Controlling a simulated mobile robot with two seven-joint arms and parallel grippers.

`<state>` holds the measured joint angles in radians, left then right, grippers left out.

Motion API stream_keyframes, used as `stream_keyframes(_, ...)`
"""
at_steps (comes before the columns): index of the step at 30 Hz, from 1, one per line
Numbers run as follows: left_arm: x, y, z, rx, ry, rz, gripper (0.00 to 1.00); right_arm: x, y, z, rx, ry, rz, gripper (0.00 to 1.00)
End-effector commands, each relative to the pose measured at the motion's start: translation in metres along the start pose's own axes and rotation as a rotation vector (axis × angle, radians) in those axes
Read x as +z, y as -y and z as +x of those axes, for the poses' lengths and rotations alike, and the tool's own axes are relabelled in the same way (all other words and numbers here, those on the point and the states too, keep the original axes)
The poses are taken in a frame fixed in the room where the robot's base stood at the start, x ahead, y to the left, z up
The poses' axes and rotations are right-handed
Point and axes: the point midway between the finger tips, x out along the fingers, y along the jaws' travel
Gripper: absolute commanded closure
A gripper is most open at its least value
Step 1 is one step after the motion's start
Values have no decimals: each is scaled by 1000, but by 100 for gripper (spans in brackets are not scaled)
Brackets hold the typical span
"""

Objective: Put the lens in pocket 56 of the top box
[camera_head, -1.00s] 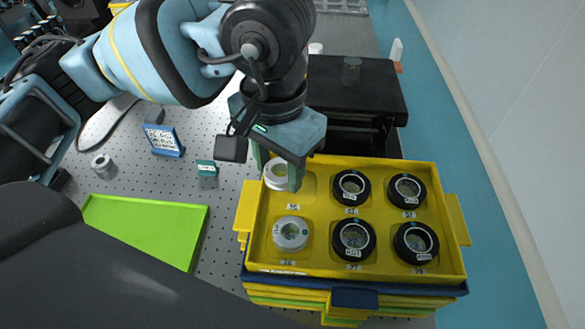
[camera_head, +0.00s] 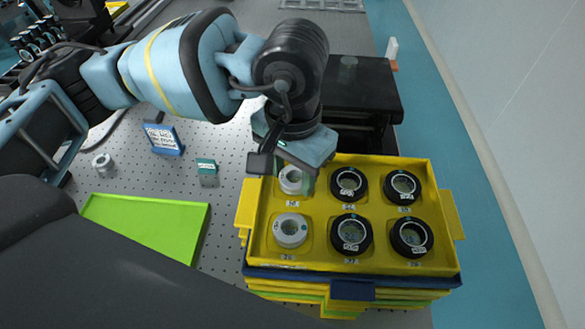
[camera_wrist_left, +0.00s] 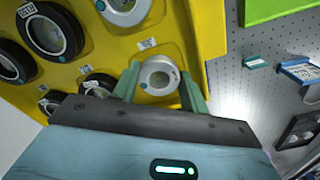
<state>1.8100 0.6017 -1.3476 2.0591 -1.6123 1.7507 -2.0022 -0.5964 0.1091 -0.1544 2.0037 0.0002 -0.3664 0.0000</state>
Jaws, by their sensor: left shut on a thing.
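The lens, a pale grey ring (camera_head: 291,179), is at the back-left pocket of the yellow top box (camera_head: 449,214). My left gripper (camera_head: 301,182) is shut on it, and its hand hides part of it. In the left wrist view, the lens (camera_wrist_left: 159,76) sits between the two green fingers (camera_wrist_left: 158,84), close over the yellow tray. I cannot tell whether it rests on the pocket floor. A small label (camera_head: 292,203) lies in front of that pocket, its number too small to read surely. My right gripper is not in view.
Another grey-ringed lens (camera_head: 290,230) fills the front-left pocket; several black-ringed lenses (camera_head: 351,233) fill the others. A green tray (camera_head: 150,228), a blue sign (camera_head: 163,139), a teal block (camera_head: 207,172) and a small grey ring (camera_head: 103,164) are at left. A black stand (camera_head: 362,92) is behind.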

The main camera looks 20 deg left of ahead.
Motion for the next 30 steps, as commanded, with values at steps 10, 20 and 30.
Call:
stream_keyframes(10,0,0,11,1,4,1,79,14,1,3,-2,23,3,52)
stream_keyframes(20,2,0,13,0,11,1,36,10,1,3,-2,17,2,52)
stream_keyframes(30,0,-1,-33,1,3,2,34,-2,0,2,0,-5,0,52)
